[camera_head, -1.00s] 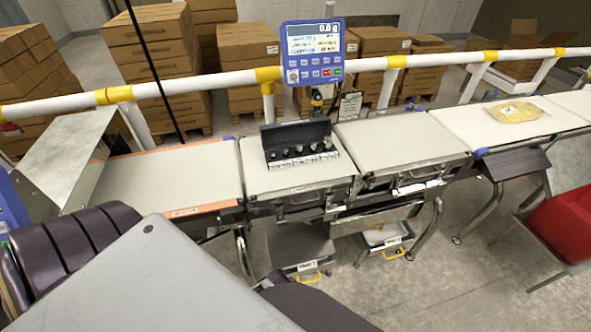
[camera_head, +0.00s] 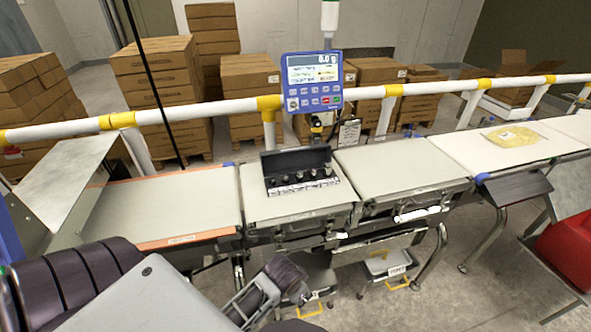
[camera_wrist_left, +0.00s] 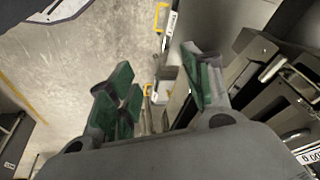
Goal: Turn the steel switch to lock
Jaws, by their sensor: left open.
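A small round steel switch (camera_head: 293,104) appears at the lower left of the blue weigher panel (camera_head: 314,78) in the head view; it is too small to tell which way it points. My left gripper (camera_wrist_left: 158,63) is open and empty in the left wrist view, its green-padded fingers apart above the floor beside the belt frame. In the head view, part of my left arm's end shows at the bottom centre, below and in front of the belt, well away from the panel. My right gripper is not in view.
A black case with several weights (camera_head: 298,172) sits on the weighing belt (camera_head: 290,210). A white and yellow rail (camera_head: 205,111) runs behind the belts. A yellow bag (camera_head: 511,137) lies on the far-right belt. Yellow-handled trays (camera_head: 388,262) are below.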

